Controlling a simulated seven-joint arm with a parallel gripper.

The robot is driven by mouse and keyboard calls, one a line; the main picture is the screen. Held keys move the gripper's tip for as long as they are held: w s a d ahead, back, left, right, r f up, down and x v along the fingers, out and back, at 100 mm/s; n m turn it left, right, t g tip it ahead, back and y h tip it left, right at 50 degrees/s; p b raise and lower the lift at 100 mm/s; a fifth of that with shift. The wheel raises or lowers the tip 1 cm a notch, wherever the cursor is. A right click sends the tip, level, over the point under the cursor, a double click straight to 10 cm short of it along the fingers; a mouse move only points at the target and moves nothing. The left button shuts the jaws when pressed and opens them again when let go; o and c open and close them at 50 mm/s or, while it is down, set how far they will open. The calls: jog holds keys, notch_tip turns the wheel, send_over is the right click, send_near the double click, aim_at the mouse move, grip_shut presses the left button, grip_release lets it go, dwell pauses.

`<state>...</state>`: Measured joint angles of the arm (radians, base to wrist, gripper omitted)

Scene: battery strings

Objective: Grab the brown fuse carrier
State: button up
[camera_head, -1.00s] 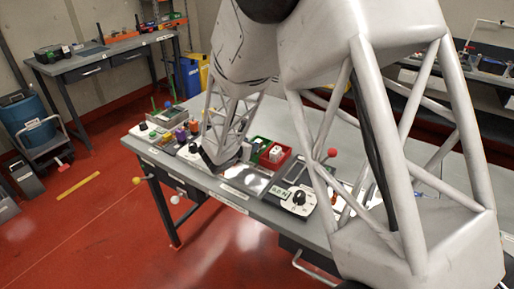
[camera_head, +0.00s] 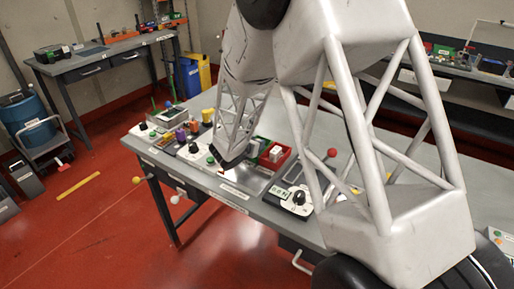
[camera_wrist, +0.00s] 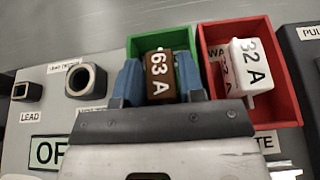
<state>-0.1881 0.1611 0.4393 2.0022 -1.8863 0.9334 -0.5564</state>
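The brown fuse carrier (camera_wrist: 160,76), marked 63 A, sits in the green bin (camera_wrist: 146,42) in the wrist view. My gripper (camera_wrist: 160,82) has its two blue fingers one on each side of the carrier, with little room between. The fingers look open around it; contact is not clear. A white carrier (camera_wrist: 252,68), marked 32 A, is in the red bin (camera_wrist: 287,82) to the right. In the head view my gripper's fingers and the brown carrier are hidden behind my arm; the red bin (camera_head: 284,157) and white carrier (camera_head: 275,153) show beside it.
A grey panel with a square socket (camera_wrist: 28,90) and a round-holed one (camera_wrist: 86,78) lies left of the bins. On the bench (camera_head: 228,188) stand a dial device (camera_head: 297,198), a red ball knob (camera_head: 332,153) and several coloured parts on the left.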

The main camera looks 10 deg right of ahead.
jog(key=shift+c, duration=0.4)
jog(key=c, duration=0.5)
jog(key=shift+r, duration=0.15)
jog(key=shift+c, duration=0.2)
jog(key=shift+r, duration=1.4)
jog(key=shift+s+r, duration=0.25)
jog(key=shift+r, duration=0.05)
jog(key=s, duration=0.5)
jog(key=s+r, duration=0.1)
jog(key=s, duration=0.9)
jog(key=shift+s+r, duration=0.15)
jog(key=shift+s, duration=0.1)
jog(key=shift+d, duration=0.1)
